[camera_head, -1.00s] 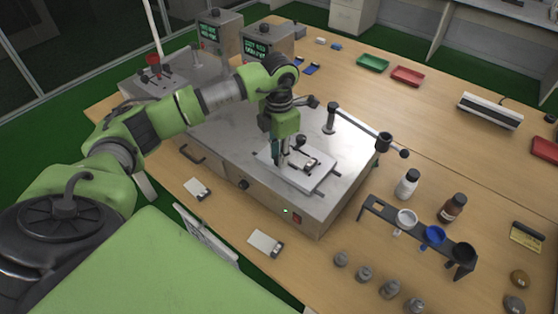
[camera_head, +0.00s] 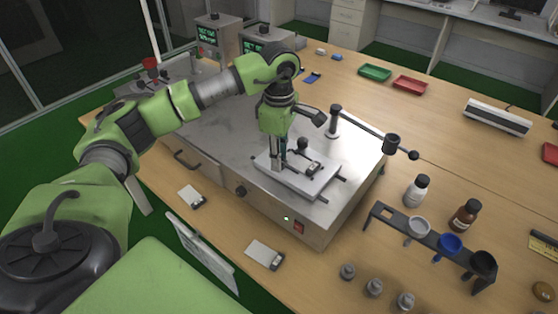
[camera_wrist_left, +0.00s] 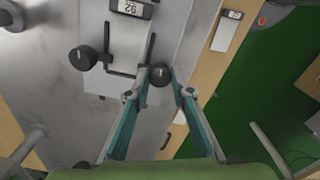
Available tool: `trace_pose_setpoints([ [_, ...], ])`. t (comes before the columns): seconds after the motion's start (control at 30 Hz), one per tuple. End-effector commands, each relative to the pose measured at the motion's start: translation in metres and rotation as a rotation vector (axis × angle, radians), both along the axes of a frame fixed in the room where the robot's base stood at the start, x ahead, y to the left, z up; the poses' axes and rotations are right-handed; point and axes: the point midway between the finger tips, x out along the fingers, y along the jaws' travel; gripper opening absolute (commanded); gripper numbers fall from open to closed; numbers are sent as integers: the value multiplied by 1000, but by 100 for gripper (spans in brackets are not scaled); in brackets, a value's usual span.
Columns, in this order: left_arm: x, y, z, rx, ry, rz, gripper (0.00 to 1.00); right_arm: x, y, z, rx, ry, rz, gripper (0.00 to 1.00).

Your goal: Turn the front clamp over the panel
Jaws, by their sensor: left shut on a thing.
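My left gripper (camera_head: 279,166) points down at the left part of a light metal stage (camera_head: 321,187) on top of a large metal test box. In the left wrist view its two fingers (camera_wrist_left: 160,78) are shut around the round black knob of the front clamp (camera_wrist_left: 160,72). The back clamp's black knob (camera_wrist_left: 82,58) stands apart from the fingers; it also shows in the head view (camera_head: 303,145). The small panel (camera_wrist_left: 132,8) with a digit display lies near the clamps, partly cut off. In the head view the gripper hides the held knob. My right gripper is not in view.
A post with a long lever (camera_head: 362,125) rises behind the stage on the metal box (camera_head: 225,130). A rack with cups (camera_head: 432,238) and two bottles (camera_head: 416,190) stand to the right. Small grey weights (camera_head: 375,290) stand at the front right.

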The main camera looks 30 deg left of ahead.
Motion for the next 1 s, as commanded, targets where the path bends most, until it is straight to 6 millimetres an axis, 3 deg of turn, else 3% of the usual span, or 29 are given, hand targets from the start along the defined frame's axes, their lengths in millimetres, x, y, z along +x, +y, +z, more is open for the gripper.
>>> trace_pose_setpoints([
  [0.33, 1, -1, 1, -2, -4, -128, 0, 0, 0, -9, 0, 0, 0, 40],
  [0.87, 1, -1, 1, -1, -3, -147, 0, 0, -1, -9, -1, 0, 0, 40],
  [0.9, 1, -1, 1, -1, -3, -147, 32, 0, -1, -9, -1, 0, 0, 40],
  [0.93, 1, -1, 1, -1, -3, -147, 38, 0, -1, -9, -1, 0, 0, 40],
  [1.0, 1, -1, 1, -1, -3, -147, 38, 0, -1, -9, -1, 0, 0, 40],
])
